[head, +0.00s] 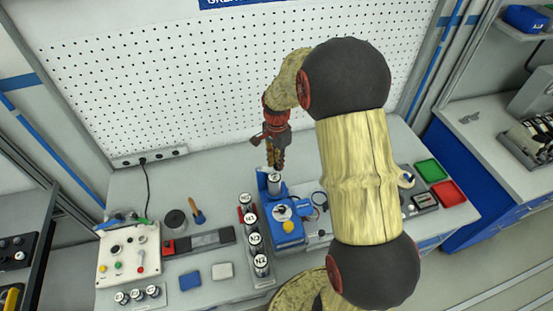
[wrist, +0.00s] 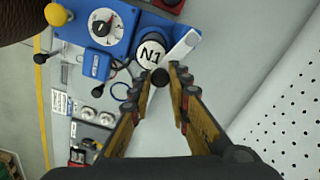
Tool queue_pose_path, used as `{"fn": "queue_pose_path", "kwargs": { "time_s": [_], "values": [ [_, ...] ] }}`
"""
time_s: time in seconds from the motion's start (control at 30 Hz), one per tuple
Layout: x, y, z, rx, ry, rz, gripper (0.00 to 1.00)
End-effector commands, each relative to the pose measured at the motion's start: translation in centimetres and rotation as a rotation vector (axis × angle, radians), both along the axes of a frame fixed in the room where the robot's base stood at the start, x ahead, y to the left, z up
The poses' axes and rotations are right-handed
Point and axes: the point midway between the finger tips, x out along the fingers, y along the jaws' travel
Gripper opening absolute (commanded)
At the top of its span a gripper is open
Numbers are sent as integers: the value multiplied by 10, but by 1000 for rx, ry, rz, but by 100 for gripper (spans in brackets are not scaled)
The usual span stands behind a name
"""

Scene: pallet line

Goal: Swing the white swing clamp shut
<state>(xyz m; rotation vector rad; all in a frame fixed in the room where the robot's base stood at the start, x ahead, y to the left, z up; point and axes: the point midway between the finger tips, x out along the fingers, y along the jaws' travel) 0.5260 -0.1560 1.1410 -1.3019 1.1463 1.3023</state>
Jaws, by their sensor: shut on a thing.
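The white swing clamp (wrist: 182,47) is a flat white bar with a black knob (wrist: 160,77) at its near end in the wrist view. It lies beside the N1 cylinder (wrist: 150,54), to the right of it. The cylinder stands at the edge of a blue fixture (wrist: 126,20). My gripper (wrist: 161,74) has its fingertips on either side of the black knob and is shut on it. In the head view my gripper (head: 277,163) reaches down just behind the cylinder (head: 274,184) on the blue fixture (head: 290,237); the clamp is mostly hidden there.
A rack of several N-marked cylinders (head: 255,240) stands left of the fixture. A control box (head: 128,255) with buttons is at the far left. Green (head: 431,170) and red (head: 448,193) trays lie at the right. A white pegboard (head: 200,80) rises behind the bench.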

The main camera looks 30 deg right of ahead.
Motion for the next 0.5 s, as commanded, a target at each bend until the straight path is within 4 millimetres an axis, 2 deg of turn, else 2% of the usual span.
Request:
{"fn": "queue_pose_path", "kwargs": {
  "time_s": [0.2,0.5],
  "values": [
    [-7,8,1,0,-3,-178,0],
    [-14,16,1,0,-2,-350,0]
  ]
}}
